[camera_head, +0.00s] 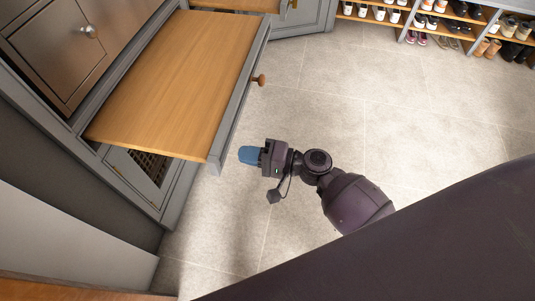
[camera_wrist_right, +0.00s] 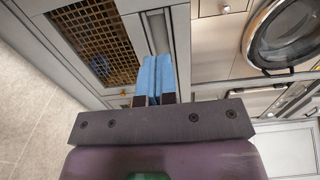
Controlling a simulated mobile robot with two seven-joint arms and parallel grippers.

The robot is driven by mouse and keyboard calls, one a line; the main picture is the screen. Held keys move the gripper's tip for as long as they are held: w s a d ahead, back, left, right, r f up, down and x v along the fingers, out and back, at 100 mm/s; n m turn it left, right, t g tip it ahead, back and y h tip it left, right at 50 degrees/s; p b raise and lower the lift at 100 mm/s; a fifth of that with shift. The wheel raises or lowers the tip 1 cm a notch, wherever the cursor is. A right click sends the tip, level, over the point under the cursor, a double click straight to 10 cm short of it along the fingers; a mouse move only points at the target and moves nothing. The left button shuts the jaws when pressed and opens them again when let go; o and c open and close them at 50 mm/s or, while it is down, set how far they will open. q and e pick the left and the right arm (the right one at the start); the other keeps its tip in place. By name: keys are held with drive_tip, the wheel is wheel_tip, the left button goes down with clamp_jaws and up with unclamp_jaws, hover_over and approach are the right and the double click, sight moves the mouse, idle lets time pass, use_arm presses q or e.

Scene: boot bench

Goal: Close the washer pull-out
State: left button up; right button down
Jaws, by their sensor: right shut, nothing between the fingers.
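The washer pull-out (camera_head: 178,75) is a wooden board with a grey front edge and a round brown knob (camera_head: 260,80). It stands out from the grey cabinet on the left in the head view. My right gripper (camera_head: 249,155) has blue fingers, shut and empty. It is in front of the pull-out's near end, with a strip of floor showing between them; the height difference is hard to judge. In the right wrist view the shut blue fingers (camera_wrist_right: 156,78) point toward grey cabinetwork. My left gripper is not in view.
A mesh panel (camera_head: 151,163) sits below the pull-out; a mesh panel (camera_wrist_right: 98,38) also shows in the wrist view, with a round washer door (camera_wrist_right: 286,34) to its right. Shoe shelves (camera_head: 440,22) line the back. The tiled floor (camera_head: 330,95) is clear.

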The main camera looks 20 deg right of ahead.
sight(225, 151)
drive_tip(key=shift+x, duration=1.6)
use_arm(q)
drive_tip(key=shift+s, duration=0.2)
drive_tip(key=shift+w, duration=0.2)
